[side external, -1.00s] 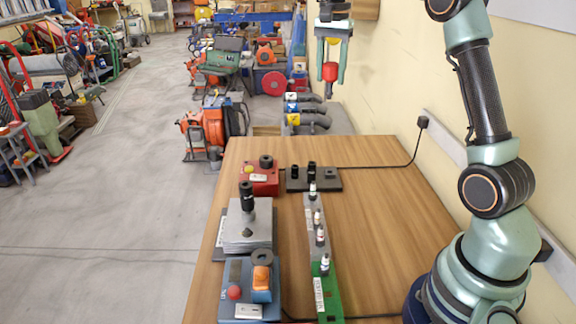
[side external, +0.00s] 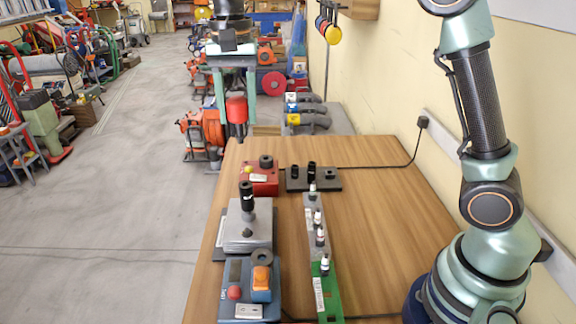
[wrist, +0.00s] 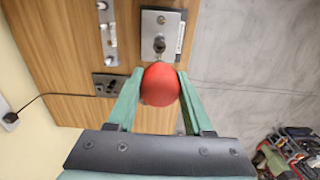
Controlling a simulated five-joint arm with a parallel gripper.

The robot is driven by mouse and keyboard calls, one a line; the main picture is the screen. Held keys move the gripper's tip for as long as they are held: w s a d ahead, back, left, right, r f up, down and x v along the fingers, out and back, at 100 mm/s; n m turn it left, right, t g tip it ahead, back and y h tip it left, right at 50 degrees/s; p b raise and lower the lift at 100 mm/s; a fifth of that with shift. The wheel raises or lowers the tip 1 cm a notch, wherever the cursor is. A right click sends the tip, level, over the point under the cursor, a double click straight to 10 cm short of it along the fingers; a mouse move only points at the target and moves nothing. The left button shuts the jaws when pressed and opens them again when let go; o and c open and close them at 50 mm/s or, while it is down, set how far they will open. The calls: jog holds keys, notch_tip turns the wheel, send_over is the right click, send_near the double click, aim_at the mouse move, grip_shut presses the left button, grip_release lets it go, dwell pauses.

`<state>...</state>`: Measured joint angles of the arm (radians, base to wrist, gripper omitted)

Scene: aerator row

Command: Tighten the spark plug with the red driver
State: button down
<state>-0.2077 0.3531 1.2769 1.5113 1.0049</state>
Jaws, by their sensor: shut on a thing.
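The red driver (side external: 236,109) hangs between the two fingers of my gripper (side external: 236,118), which is shut on it. It is held high, beyond the far left part of the table in the side view. The red driver's rounded end (wrist: 160,84) fills the middle of the wrist view between the green fingers (wrist: 160,100). White-topped spark plugs (side external: 320,237) stand in a row on a narrow grey and green rail (side external: 312,212). A grey block (side external: 247,232) left of the rail carries an upright black-topped part (side external: 247,193). I cannot tell which plug is loose.
A red box (side external: 259,181) with a black ring and a dark plate (side external: 325,180) with black sockets stand at the table's far end. A blue box (side external: 248,292) with an orange switch is nearest. Other coloured drivers (side external: 328,28) hang at the wall.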

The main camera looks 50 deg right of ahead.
jog(key=shift+d+f, duration=0.1)
jog(key=shift+f, duration=4.4)
jog(key=shift+f, duration=1.1)
jog(key=m, duration=0.7)
jog(key=shift+f+m, duration=0.1)
jog(key=shift+m, duration=0.3)
jog(key=m, duration=0.7)
jog(key=shift+m, duration=0.3)
